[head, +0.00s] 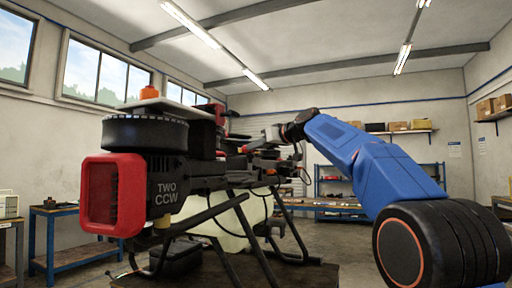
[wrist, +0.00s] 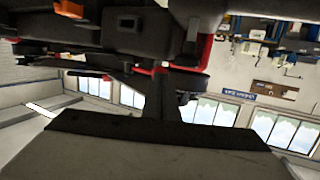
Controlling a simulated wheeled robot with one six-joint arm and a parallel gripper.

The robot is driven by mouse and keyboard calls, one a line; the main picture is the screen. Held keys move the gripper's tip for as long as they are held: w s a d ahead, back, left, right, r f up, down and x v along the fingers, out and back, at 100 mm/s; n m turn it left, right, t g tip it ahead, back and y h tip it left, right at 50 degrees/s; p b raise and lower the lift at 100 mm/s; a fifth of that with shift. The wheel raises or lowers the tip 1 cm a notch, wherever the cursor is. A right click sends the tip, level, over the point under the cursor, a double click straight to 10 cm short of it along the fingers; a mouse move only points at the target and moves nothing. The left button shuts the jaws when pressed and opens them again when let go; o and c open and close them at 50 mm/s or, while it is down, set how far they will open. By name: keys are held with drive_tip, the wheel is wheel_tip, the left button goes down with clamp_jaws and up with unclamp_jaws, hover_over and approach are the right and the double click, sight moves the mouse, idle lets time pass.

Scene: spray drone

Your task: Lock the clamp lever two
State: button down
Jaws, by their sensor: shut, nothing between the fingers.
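The spray drone's near arm ends in a motor block (head: 165,187) marked "TWO CCW", with a red-framed part (head: 112,195) on its left. This arm runs back to the drone's centre, where small red parts (head: 240,150) show. I cannot tell which of them is clamp lever two. My arm reaches in from the right, and its wrist is beside the drone's centre; the fingers are not clear there. In the wrist view my gripper (wrist: 160,82) is shut, its fingers pointing up at the dark drone underside (wrist: 130,40). A red-edged part (wrist: 205,52) is just right of the fingertips. Contact cannot be told.
The drone stands on dark legs (head: 225,240) with a pale tank (head: 240,222) between them, on a dark platform (head: 325,275). A blue workbench (head: 70,240) is at left, and shelves (head: 333,180) stand behind. Open floor shows at left.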

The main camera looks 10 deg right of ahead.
drive_tip(key=shift+a, duration=0.1)
drive_tip(key=shift+w+a, duration=0.15)
drive_tip(key=shift+a, duration=1.2)
